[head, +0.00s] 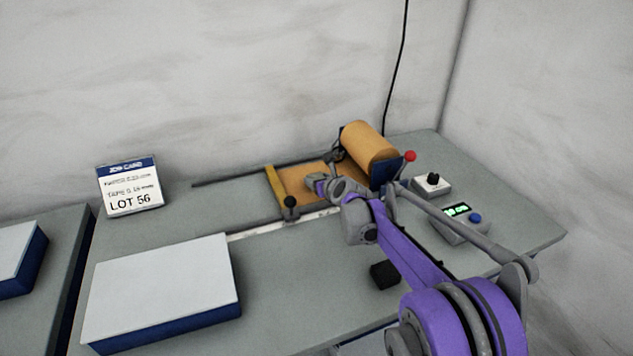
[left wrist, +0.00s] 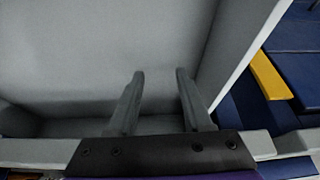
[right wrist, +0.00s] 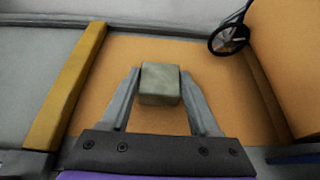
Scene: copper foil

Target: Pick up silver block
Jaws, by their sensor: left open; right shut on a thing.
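The silver block (right wrist: 160,84) is a small grey cube between the fingertips of my right gripper (right wrist: 160,92) in the right wrist view. The gripper is shut on it, over the copper foil sheet (right wrist: 205,60). I cannot tell whether the block touches the foil. In the head view my right gripper (head: 318,184) is over the foil (head: 300,175), and the block cannot be made out there. My left gripper (left wrist: 158,90) is open and empty in the left wrist view, in front of plain grey surfaces.
The copper roll (head: 369,146) stands just behind my right gripper. A white-topped blue box (head: 160,285), a job card (head: 130,188) and a black block (head: 384,274) are on the table.

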